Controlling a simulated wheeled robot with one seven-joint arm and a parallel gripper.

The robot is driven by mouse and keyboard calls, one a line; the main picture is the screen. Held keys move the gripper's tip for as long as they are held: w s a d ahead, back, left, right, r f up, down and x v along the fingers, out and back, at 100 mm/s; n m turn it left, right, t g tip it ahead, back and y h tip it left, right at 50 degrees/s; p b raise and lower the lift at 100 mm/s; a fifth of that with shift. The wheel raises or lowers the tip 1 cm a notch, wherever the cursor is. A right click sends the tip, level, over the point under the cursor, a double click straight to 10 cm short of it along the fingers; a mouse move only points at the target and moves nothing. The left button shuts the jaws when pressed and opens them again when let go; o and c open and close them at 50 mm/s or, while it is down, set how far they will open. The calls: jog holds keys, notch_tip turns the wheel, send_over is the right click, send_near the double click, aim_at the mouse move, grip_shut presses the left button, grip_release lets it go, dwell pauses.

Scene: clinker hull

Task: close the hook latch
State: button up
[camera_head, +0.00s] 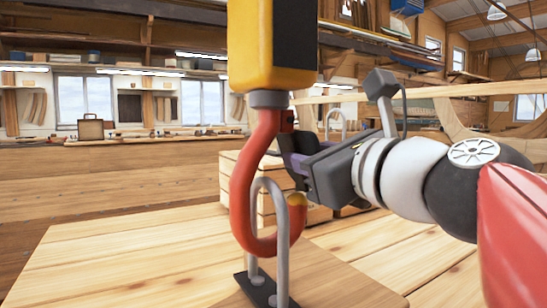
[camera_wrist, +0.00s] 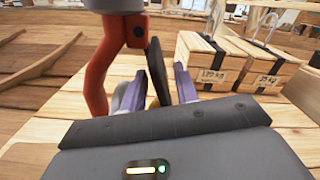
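A red hook (camera_head: 241,185) hangs from a yellow hoist block (camera_head: 262,45). It passes through a grey metal eye (camera_head: 284,250) on the wooden top, and its tip (camera_head: 297,199) is yellow. The dark plate-like latch (camera_wrist: 157,72) hangs from a pivot on the hook's shank. It runs down between my fingers, slightly right of the hook tip in the wrist view; its lower end is partly hidden. My gripper (camera_wrist: 158,90) comes from the right, purple fingers apart on either side of the latch. I cannot tell whether either finger touches it, or whether the latch meets the tip.
Wooden crates (camera_wrist: 213,77) with grey handles stand behind the hook, to the right in the wrist view. The plank top (camera_head: 120,250) is clear left of the hook. A workbench (camera_head: 140,165) and shelves stand farther back.

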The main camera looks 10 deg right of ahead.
jog(key=shift+f, duration=0.15)
jog(key=v, duration=0.7)
jog(key=shift+s, duration=0.35)
jog(key=shift+d, duration=0.1)
